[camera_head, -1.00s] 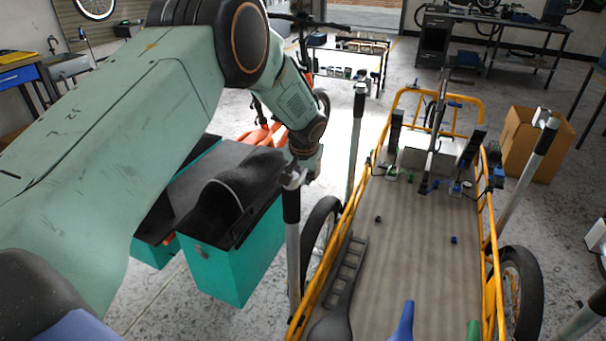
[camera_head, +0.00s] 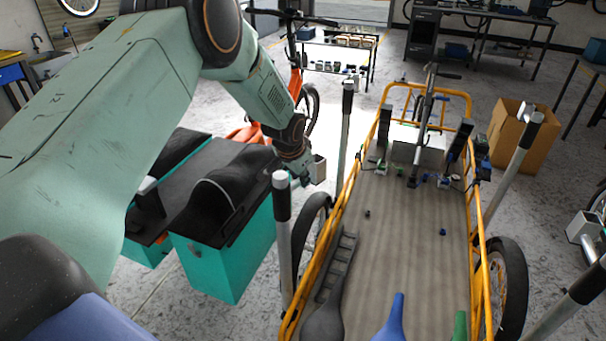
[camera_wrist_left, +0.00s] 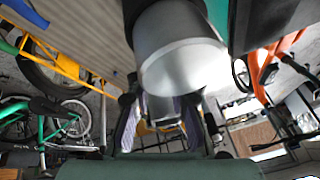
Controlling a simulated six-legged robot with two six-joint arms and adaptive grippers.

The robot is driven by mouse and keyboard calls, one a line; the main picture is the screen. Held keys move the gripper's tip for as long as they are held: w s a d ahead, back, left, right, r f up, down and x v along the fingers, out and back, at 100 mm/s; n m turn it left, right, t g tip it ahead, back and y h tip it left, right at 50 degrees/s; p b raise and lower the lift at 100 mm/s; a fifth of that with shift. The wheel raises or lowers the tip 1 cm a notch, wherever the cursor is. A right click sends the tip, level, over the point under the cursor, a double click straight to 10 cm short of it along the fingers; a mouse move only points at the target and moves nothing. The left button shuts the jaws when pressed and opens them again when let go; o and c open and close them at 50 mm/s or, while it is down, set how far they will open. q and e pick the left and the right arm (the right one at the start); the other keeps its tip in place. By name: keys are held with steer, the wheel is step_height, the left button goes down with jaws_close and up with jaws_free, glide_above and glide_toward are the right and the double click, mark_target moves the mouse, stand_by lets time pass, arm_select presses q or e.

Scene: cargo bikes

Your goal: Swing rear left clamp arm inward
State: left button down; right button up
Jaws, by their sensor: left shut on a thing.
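My left gripper (camera_head: 301,172) is beside and just beyond the top of a silver post with a black sleeve (camera_head: 282,205), at the cargo bike's near left. It is shut on a pale metal piece with a square open end (camera_head: 319,169), which looks like the clamp arm. In the left wrist view a large silver cylinder (camera_wrist_left: 182,62) fills the upper middle, and the gripper's fingers (camera_wrist_left: 166,122) show below it. The finger contact is partly hidden and blurred. My right gripper is not in view.
The cargo bike's flat bed (camera_head: 400,240) has a yellow rail (camera_head: 326,235) close to the gripper. Another post (camera_head: 346,120) stands farther along its left side. Teal boxes with black lids (camera_head: 225,260) stand left of the post. A cardboard box (camera_head: 520,140) is at right.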

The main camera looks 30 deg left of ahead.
arm_select(q)
steer(key=shift+d+m+b, duration=0.15)
steer(key=shift+m+b, duration=0.15)
steer(key=shift+b, duration=0.1)
steer(key=s+d+m+g+h+b, duration=0.2)
steer(key=s+m+h+b, duration=0.3)
steer(key=m+b, duration=0.7)
steer(key=shift+s+d+m+b, duration=0.3)
steer(key=shift+d+m+b, duration=0.1)
steer(key=shift+d+b, duration=0.55)
steer(key=c, duration=1.5)
jaws_free()
steer(key=shift+s, duration=0.1)
steer(key=shift+r, duration=0.1)
